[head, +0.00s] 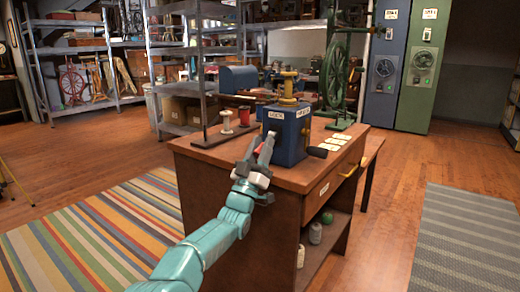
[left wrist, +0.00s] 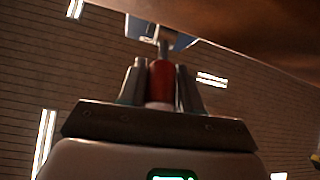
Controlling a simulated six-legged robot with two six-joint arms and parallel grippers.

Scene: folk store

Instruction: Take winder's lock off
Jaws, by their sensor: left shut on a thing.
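The winder (head: 290,138) is a blue box with a brass-coloured top and white labels, standing upright on the wooden cabinet's top. My left gripper (head: 262,145) is at its near left side. In the left wrist view the gripper (left wrist: 160,85) is shut on a red cylindrical lock (left wrist: 160,82), one finger on each side. A short grey pin (left wrist: 163,48) runs from the red part towards the blue body (left wrist: 160,30). I cannot tell whether the pin is still seated in it. In the head view the lock is mostly hidden by the fingers. My right gripper is not in view.
The wooden cabinet (head: 285,200) has a drawer and open shelf below. Red and white spools (head: 226,120) stand left of the winder; a black-ended handle (head: 317,152) sticks out right. Pale cards (head: 335,141) lie on the right. A green spinning wheel (head: 335,75) stands behind.

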